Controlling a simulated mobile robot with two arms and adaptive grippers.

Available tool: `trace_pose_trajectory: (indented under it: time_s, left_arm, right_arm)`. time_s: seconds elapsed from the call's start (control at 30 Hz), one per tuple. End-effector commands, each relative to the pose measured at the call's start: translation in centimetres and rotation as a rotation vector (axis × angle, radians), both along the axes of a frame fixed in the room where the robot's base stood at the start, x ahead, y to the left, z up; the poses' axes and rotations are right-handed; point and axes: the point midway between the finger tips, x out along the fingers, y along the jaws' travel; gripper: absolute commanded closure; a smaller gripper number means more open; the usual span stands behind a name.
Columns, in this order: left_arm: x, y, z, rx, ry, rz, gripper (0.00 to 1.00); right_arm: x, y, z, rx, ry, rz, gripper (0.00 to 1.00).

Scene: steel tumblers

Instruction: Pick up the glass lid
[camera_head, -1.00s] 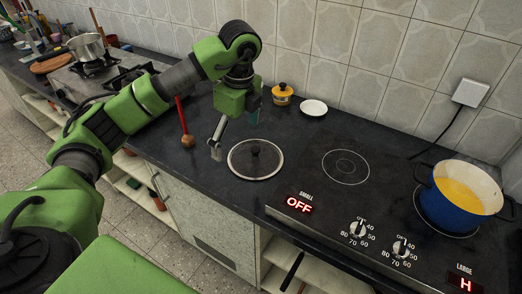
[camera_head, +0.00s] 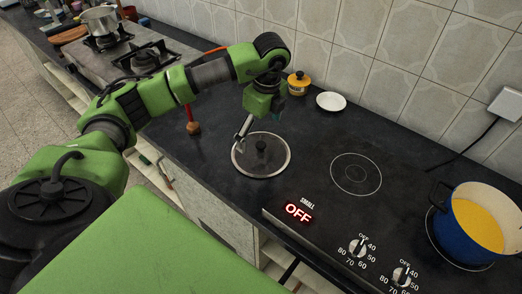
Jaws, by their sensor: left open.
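The glass lid (camera_head: 274,168) lies flat on the dark counter, left of the cooktop. It is round and see-through, with a pale metal rim and a dark knob (camera_head: 261,146) in its middle. My left gripper (camera_head: 241,138) comes down from the green arm over the lid's far left part. Its visible finger is near the rim, left of the knob; I cannot tell if it touches the lid. The gripper is open and nothing shows in it. The other finger is not clearly seen. My right gripper is not in view.
The cooktop's empty small ring (camera_head: 356,174) is right of the lid. A blue pot (camera_head: 462,237) with yellow contents stands on the large ring. A white saucer (camera_head: 331,101) and a yellow pot (camera_head: 299,83) are behind. A red-handled tool (camera_head: 193,128) stands left.

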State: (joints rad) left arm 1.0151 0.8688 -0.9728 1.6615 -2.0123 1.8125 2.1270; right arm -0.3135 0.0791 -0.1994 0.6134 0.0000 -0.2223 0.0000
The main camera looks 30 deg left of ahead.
Motion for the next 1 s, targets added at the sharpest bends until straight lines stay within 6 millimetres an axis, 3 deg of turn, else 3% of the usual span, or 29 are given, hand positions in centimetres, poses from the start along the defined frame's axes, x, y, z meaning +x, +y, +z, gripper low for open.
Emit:
trace_pose_trajectory:
  time_s: [0.3, 0.5, 0.77, 0.87, 1.0]
  left_arm:
    - [0.2, -0.2, -2.9, 0.0, 0.005, 0.001, 0.0]
    - [0.4, 0.0, -5.6, 0.0, 0.002, 0.001, 0.0]
    - [0.4, 0.0, -6.0, 0.0, -0.001, -0.001, 0.0]
    - [0.4, 0.0, -6.0, 0.0, 0.0, 0.0, 0.21]
    - [0.4, 0.0, -6.0, 0.0, 0.0, 0.0, 0.57]
  right_arm:
    - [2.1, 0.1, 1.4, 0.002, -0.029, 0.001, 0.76]
    - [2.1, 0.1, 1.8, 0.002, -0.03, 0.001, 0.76]
    - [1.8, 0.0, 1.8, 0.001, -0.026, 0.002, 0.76]
    - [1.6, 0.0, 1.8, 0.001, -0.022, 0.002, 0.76]
    - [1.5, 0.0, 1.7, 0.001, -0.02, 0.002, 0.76]
